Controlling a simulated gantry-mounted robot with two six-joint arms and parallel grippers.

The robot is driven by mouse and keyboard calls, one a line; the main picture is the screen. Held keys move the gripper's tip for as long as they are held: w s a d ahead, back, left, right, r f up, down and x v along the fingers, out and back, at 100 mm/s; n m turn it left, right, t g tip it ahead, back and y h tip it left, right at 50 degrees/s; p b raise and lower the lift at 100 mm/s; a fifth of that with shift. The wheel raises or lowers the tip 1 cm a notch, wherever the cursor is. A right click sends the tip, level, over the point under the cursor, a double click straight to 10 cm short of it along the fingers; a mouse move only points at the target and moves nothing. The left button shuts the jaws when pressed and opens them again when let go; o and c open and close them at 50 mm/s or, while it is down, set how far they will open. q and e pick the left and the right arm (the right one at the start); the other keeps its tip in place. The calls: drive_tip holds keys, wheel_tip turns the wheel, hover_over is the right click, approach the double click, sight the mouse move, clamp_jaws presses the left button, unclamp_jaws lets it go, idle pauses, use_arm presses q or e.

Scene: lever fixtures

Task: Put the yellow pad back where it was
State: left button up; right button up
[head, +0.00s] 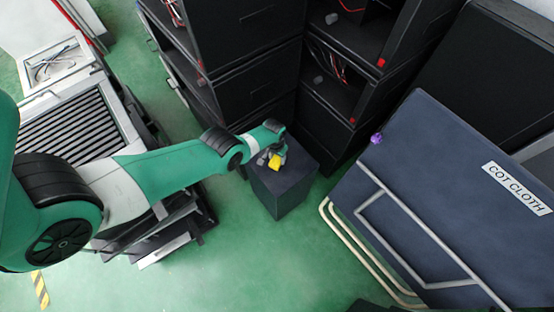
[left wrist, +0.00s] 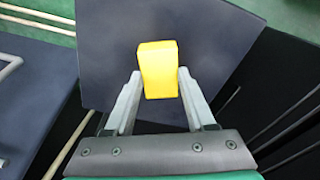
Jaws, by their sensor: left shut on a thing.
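The yellow pad (head: 275,162) is a small block at the end of my left arm, over the dark box-shaped stand (head: 283,195). In the left wrist view the yellow pad (left wrist: 158,68) sits between the two grey fingers, above the stand's dark flat top (left wrist: 225,50). My left gripper (head: 270,157) is shut on it; its fingers also show in the left wrist view (left wrist: 160,88). I cannot tell whether the pad touches the stand top. My right gripper is not in view.
Black open cabinets (head: 245,60) stand close behind the stand. A dark board marked COT CLOTH (head: 450,190) on a pale tube frame leans at the right, with a purple knob (head: 376,138). A slatted grey unit (head: 75,120) is at the left. Green floor (head: 250,260) in front is clear.

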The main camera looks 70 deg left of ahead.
sight(276, 162)
use_arm(q)
drive_tip(key=shift+f, duration=0.45)
drive_tip(key=o, duration=1.3)
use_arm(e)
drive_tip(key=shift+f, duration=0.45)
use_arm(q)
drive_tip(key=r+p, duration=0.8)
drive_tip(key=p, duration=0.1)
drive_tip(key=s+d+r+p, duration=0.1)
drive_tip(key=r+p, duration=0.3)
drive_tip(key=shift+r+p, duration=0.1)
drive_tip(key=shift+p, duration=0.2)
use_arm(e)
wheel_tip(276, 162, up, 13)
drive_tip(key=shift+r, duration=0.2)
use_arm(q)
drive_tip(key=shift+a, duration=0.1)
